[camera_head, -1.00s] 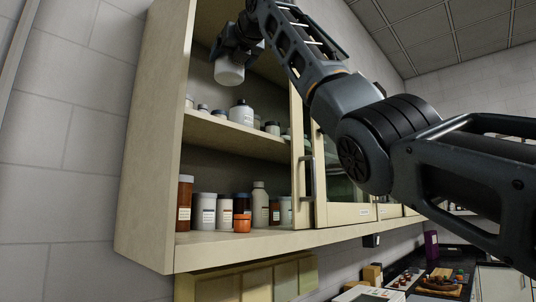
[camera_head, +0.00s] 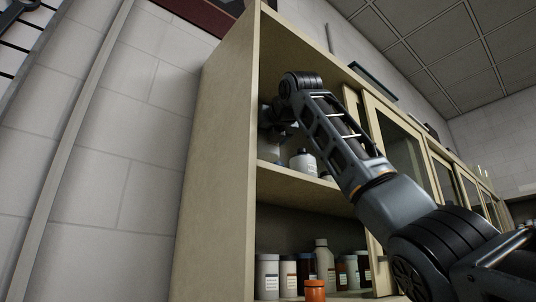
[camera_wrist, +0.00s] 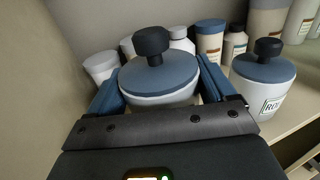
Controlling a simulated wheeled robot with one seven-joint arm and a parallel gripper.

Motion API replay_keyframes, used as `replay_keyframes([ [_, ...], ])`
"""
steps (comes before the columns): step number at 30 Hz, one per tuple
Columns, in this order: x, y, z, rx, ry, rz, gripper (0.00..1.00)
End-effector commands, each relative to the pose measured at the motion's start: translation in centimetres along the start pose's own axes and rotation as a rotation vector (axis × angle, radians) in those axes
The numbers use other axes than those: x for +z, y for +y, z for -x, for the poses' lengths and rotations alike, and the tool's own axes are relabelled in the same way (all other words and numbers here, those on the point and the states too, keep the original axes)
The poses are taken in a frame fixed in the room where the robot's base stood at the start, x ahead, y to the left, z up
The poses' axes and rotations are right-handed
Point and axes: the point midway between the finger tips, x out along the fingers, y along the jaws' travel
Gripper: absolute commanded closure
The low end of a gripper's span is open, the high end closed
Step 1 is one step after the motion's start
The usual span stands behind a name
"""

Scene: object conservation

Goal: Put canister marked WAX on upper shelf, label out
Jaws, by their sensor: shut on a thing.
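My gripper (camera_wrist: 160,88) is shut on a canister (camera_wrist: 160,98) with a blue-grey lid and black knob. Its fingers lie on either side of the lid. In the head view my gripper (camera_head: 280,130) is inside the open cabinet, above the upper shelf (camera_head: 300,184), near the left wall. A pale part of the canister (camera_head: 272,154) shows below it. I cannot tell whether the canister touches the shelf. Its label is hidden, so I cannot read WAX.
A similar lidded canister (camera_wrist: 262,88), its label partly reading "RO", stands close on the right. White containers (camera_wrist: 101,66) and bottles (camera_wrist: 210,38) stand behind. The cabinet's left wall (camera_head: 220,170) is close. Jars and bottles (camera_head: 320,262) crowd the lower shelf.

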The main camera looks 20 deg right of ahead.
Motion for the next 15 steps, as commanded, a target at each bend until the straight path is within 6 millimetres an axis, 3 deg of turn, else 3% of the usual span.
replay_keyframes([
  [9,-3.4,0.0,0.1,0.001,-0.003,-0.001,0.66],
  [15,-4.0,0.0,0.1,0.0,-0.004,-0.001,0.66],
])
